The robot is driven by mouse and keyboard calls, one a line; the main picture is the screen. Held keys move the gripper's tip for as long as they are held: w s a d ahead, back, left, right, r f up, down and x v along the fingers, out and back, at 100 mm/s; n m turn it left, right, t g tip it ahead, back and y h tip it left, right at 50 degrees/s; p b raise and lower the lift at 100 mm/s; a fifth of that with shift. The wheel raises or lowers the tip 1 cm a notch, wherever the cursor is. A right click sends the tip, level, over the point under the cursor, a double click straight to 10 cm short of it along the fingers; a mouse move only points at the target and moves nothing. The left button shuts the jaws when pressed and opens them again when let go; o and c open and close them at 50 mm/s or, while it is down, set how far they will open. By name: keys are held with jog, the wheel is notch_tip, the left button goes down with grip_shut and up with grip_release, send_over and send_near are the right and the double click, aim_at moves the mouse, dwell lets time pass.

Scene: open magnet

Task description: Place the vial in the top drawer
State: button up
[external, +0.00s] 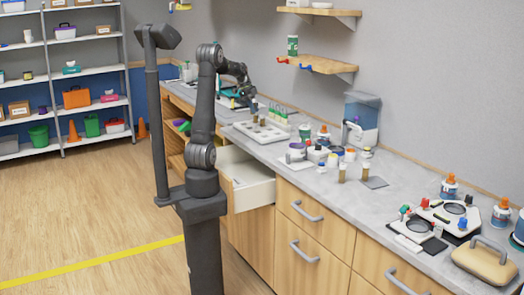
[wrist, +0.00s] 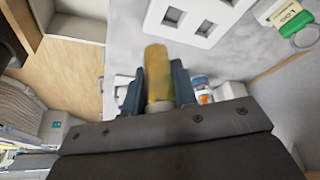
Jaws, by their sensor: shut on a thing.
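My gripper (wrist: 157,88) is shut on an amber vial (wrist: 157,68), which stands up between the two fingers in the wrist view. In the external view my gripper (external: 251,102) is above the counter by the white rack, and the held vial is too small there to tell apart with certainty. A drawer with a white inside (external: 250,193) stands open under the counter, in front of the rack and below my gripper. An open wooden compartment with a pale inside (wrist: 75,27) shows at the top left of the wrist view.
The white rack (external: 248,131) has square holes and also shows in the wrist view (wrist: 220,30). Bottles and jars crowd the counter (external: 325,185) to its right. Two amber vials (external: 342,173) (external: 365,172) stand there. The floor (external: 115,190) is clear.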

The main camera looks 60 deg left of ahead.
jog(key=s+a, duration=0.5)
jog(key=s, duration=0.3)
jog(key=s+a, duration=0.5)
jog(key=s, duration=0.4)
jog(key=f, duration=3.7)
jog(key=shift+w+d+f, duration=0.15)
jog(key=shift+w+f, duration=0.15)
jog(key=shift+f, duration=0.15)
jog(key=o, duration=1)
jog(key=v, duration=1.2)
jog(key=shift+d+r, duration=0.1)
jog(key=shift+r, duration=0.1)
jog(key=shift+w+f, duration=0.1)
